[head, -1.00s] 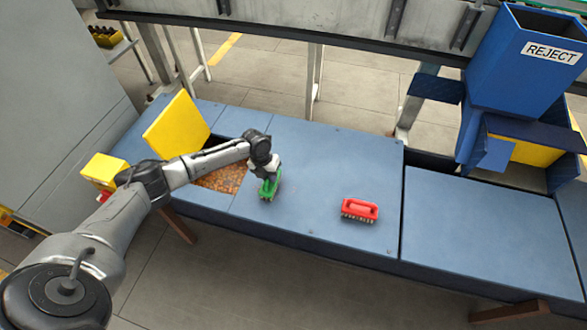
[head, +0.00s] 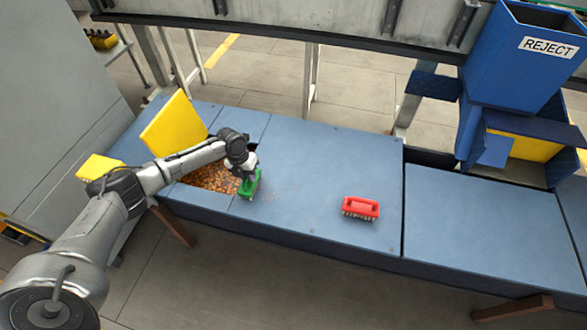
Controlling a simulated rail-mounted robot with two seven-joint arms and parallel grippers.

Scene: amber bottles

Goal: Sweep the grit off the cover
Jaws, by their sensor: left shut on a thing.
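The cover is the blue panel (head: 330,170) in the middle of the bench. A few small reddish specks of grit (head: 268,193) show faintly on it, just right of the green brush. My left gripper (head: 248,174) is shut on the green brush (head: 250,186). The brush is at the cover's left edge, beside the open hole with brown-orange grit (head: 212,178) in it. Whether its bristles touch the surface is hard to tell. A red brush (head: 360,208) stands on the cover, right of centre, bristles down. My right gripper is not in view.
A yellow flap (head: 173,122) stands raised behind the hole. A blue REJECT chute (head: 520,65) stands at the back right. A second blue panel (head: 490,225) lies clear to the right, past a dark gap.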

